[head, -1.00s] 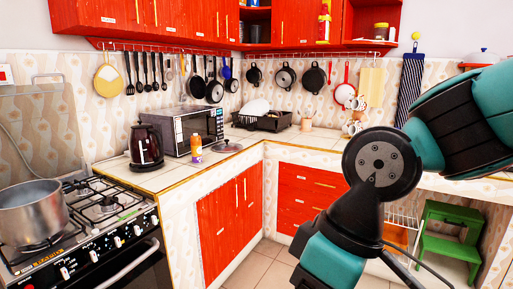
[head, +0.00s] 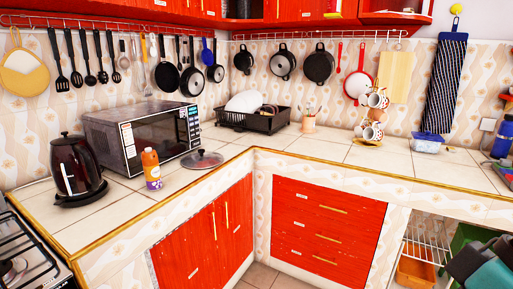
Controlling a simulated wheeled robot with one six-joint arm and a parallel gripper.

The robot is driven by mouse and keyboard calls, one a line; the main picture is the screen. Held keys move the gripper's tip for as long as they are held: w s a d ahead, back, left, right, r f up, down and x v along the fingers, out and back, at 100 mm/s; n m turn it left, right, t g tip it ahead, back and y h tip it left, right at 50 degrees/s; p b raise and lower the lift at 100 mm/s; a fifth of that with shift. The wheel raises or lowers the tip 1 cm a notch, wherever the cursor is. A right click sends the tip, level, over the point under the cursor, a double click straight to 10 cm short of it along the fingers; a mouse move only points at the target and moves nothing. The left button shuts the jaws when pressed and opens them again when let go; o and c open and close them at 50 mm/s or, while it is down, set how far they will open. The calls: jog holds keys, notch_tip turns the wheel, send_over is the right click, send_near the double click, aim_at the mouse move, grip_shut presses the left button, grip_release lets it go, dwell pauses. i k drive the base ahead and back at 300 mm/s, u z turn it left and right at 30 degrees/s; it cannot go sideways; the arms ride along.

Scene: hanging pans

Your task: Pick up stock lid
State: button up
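A round lid (head: 202,159) with a dark knob on top lies flat on the tiled counter, in front of the microwave and right of an orange bottle. It looks like a pot lid, grey with a metal rim. Part of my teal and black arm shows at the lower right corner, well away from the lid. My gripper is not in view.
The orange bottle (head: 151,168) stands close left of the lid, with the microwave (head: 143,128) behind and a dark kettle (head: 77,168) further left. A black dish rack (head: 254,121) stands behind right. Pans hang on the wall. The counter right of the lid is clear.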

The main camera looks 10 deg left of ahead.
aim_at(202, 159)
jog(key=z, duration=0.2)
jog(key=i, duration=1.5)
jog(key=u, duration=0.5)
jog(key=i, duration=0.8)
jog(key=u, duration=1.35)
jog(key=i, duration=0.75)
jog(key=u, duration=0.7)
